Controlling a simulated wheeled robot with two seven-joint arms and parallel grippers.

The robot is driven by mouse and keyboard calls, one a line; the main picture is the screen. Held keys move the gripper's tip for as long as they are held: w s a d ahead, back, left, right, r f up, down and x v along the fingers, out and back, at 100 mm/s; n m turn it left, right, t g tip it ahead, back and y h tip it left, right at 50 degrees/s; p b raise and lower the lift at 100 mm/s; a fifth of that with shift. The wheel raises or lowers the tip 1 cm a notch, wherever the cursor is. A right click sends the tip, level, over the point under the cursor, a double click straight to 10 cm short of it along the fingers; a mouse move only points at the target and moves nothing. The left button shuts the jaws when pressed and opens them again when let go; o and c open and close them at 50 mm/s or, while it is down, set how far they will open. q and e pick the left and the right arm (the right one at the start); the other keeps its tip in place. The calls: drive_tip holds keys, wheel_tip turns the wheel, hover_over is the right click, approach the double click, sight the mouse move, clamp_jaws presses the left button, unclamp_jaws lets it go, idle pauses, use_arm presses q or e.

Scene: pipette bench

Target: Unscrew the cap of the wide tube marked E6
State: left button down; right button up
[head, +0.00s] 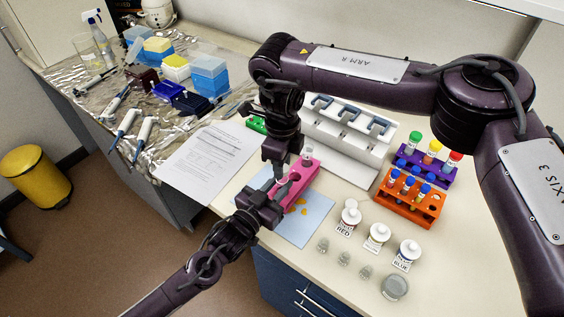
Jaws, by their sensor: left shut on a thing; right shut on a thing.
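A pink rack (306,172) stands on the bench at the edge of a light blue mat (312,222). A tube with a pale cap (308,152) stands in its far end. My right gripper (281,174) points down at the rack's left side, shut on what looks like a tube cap, mostly hidden by the fingers. My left gripper (284,190) reaches in low from the front left, just below the right one, shut at the rack's near part; its fingers hide what they hold. The E6 mark cannot be read from here.
A white rack (345,138) stands behind the pink one. Purple (432,172) and orange (415,208) racks hold capped tubes at right. White bottles (377,237), small clear cups and a round dish (394,287) stand in front. A paper sheet (208,158) lies at left.

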drive_tip(key=shift+r, duration=2)
use_arm(q)
drive_tip(key=c, duration=1.1)
unclamp_jaws()
